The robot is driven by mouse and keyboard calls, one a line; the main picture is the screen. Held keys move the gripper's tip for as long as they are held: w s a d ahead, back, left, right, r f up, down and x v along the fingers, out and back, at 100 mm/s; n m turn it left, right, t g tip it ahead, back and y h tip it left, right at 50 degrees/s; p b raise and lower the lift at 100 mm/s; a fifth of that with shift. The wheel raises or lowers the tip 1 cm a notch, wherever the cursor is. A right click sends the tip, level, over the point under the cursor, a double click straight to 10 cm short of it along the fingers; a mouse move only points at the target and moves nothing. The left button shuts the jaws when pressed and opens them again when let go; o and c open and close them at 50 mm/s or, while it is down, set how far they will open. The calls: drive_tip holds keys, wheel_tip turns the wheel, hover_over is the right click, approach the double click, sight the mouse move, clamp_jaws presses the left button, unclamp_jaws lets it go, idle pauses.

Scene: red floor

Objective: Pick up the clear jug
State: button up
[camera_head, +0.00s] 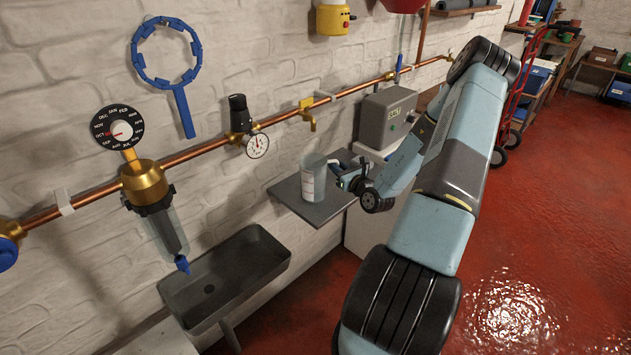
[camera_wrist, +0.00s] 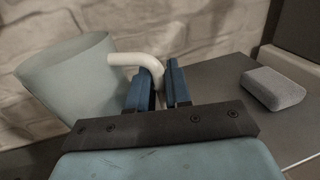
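The clear jug (camera_head: 313,180) stands upright on a small grey shelf (camera_head: 328,208) against the wall, with red marks on its side. In the wrist view the jug (camera_wrist: 72,78) is at the left, and its pale curved handle (camera_wrist: 128,59) reaches right to my fingers. My gripper (camera_wrist: 160,85) has its two blue fingers slightly apart, with the handle's downward part between them. I cannot tell whether they press on it. In the head view my gripper (camera_head: 343,178) is at the jug's right side. The handle's lower part is hidden by the fingers.
A grey sponge-like block (camera_wrist: 272,88) lies on the shelf right of my fingers. A grey box (camera_head: 386,117) stands behind my arm. A dark sink (camera_head: 225,278) is at the lower left. A copper pipe (camera_head: 212,145) runs along the wall above the shelf.

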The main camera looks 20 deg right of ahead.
clamp_jaws()
drive_tip(key=shift+r, duration=0.15)
idle(0.4)
